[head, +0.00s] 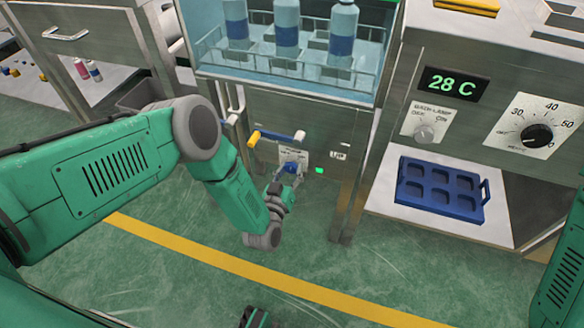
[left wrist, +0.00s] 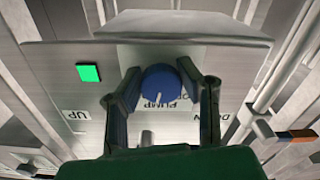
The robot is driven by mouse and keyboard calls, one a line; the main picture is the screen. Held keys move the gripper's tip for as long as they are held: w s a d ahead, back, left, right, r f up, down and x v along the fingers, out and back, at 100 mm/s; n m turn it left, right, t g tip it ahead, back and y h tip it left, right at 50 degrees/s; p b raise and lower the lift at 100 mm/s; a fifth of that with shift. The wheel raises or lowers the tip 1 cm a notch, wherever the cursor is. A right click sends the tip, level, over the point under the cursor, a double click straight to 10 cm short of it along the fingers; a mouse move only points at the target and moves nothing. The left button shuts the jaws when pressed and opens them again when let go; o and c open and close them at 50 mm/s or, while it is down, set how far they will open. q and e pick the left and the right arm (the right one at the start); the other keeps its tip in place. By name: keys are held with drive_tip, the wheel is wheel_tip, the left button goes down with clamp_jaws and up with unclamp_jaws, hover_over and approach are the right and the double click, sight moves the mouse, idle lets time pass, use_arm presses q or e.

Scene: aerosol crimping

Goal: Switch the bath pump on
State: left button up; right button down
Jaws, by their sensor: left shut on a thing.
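The pump switch is a blue round knob (head: 291,168) on a pale label plate, low on the front of the bath cabinet. A green lamp (head: 320,170) beside it is lit. My left gripper (head: 287,177) reaches the knob from the front. In the left wrist view the two dark fingers stand on either side of the knob (left wrist: 161,84), shut on it. A white mark on the knob points down in that picture, towards the word PUMP. The lamp (left wrist: 89,72) glows there too. The position words are partly hidden.
The water bath (head: 350,86) with several bottles stands above the switch. A yellow-tipped lever (head: 255,138) sticks out beside the plate, near my left gripper. At right are a blue tray (head: 440,190), a 28 C display (head: 454,84) and a heat dial (head: 537,135).

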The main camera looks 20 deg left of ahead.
use_arm(q)
drive_tip(key=shift+a+m+p, duration=0.15)
drive_tip(key=shift+m+p, duration=0.15)
drive_tip(key=shift+m, duration=1.4)
drive_tip(key=o, duration=1.2)
drive_tip(key=shift+s, duration=0.3)
drive_tip(key=s, duration=1.1)
drive_tip(key=shift+s+a, duration=0.15)
drive_tip(key=shift+s, duration=0.05)
